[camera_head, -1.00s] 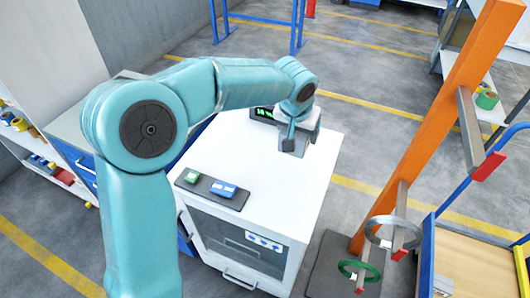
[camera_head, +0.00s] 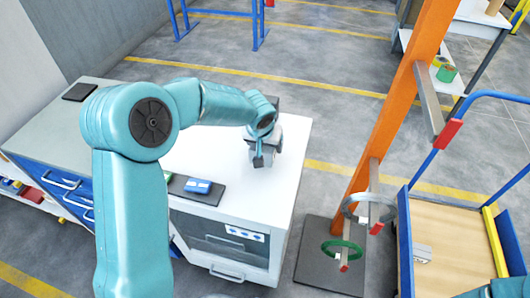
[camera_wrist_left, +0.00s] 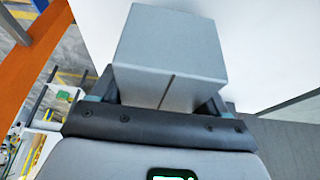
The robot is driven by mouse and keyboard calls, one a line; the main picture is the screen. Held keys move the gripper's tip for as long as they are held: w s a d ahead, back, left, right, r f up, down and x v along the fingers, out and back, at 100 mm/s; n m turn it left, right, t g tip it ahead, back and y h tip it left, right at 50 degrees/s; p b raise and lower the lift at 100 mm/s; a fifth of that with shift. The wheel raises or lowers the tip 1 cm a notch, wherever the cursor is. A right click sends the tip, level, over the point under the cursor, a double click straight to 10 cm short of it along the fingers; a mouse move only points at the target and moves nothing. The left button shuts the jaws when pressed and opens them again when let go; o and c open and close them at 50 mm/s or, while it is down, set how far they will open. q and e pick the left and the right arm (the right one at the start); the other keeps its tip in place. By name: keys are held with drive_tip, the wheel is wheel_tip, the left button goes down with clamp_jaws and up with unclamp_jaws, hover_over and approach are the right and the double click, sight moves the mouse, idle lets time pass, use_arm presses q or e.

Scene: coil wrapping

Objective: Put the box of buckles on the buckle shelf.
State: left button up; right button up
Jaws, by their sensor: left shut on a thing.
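My left gripper (camera_head: 268,152) is over the white top of a cabinet (camera_head: 285,185), near its back right part. In the left wrist view it is shut on a plain grey box (camera_wrist_left: 172,45), with a finger at each side. The contents of the box do not show. In the head view the gripper and arm mostly hide the box, and I cannot tell whether it touches the top. I cannot tell which shelf is the buckle shelf. My right gripper is not in view.
A dark mat (camera_head: 207,196) with a blue item (camera_head: 198,186) lies on the cabinet top. A grey-topped drawer cabinet (camera_head: 45,125) stands left. An orange post (camera_head: 385,130) with rings, a green one (camera_head: 342,252) lowest, and a blue-railed cart (camera_head: 445,235) stand right. Open floor lies behind.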

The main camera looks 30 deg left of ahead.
use_arm(q)
wheel_tip(320, 180, down, 4)
drive_tip(key=shift+r, duration=0.15)
drive_tip(key=shift+f+b, duration=0.25)
drive_tip(key=shift+b, duration=0.15)
drive_tip(key=o, duration=1.4)
drive_tip(key=shift+r, duration=0.1)
